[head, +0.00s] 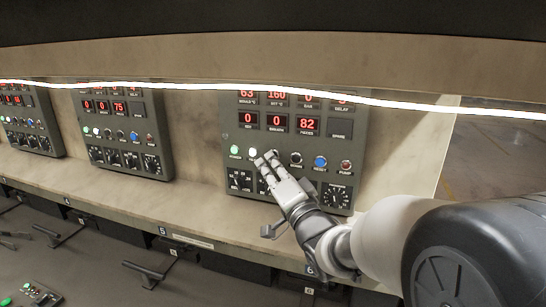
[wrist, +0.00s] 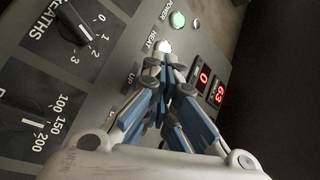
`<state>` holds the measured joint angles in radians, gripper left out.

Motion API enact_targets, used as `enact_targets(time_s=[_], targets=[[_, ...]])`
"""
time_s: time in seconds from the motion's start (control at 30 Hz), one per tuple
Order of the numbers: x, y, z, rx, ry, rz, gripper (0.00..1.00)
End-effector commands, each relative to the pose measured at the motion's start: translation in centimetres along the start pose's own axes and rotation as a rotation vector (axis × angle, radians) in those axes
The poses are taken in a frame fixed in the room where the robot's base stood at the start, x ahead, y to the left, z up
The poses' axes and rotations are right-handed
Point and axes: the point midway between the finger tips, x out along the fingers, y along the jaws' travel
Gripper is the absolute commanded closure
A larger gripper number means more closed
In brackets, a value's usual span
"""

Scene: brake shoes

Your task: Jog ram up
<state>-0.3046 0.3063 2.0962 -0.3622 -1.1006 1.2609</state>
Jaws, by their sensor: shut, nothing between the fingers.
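My gripper (head: 265,160) is shut and empty, its fingertips at the button row of the grey control panel (head: 225,120) in the head view. The tips are beside the white lit HEAT button (head: 252,152) and cover part of the row to its right. In the wrist view, my gripper (wrist: 165,68) points at the HEAT button (wrist: 163,46), with the green POWER button (wrist: 177,19) beyond it. Whether the fingertips touch the panel cannot be told.
The panel also has a blue button (head: 320,161), a red button (head: 346,165) and a dial (head: 337,196). Similar panels (head: 122,130) stand to the left. Pedal-like levers (head: 148,272) sit below. A small box with green buttons (head: 36,293) is at lower left.

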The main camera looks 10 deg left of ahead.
Motion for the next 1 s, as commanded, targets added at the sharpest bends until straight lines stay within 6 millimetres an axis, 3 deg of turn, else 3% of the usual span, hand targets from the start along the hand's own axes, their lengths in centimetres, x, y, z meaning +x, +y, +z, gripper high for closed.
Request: enact_targets(time_s=[1.0], targets=[[-2.1,-1.4,1.6,0.0,0.001,-0.002,1.0]])
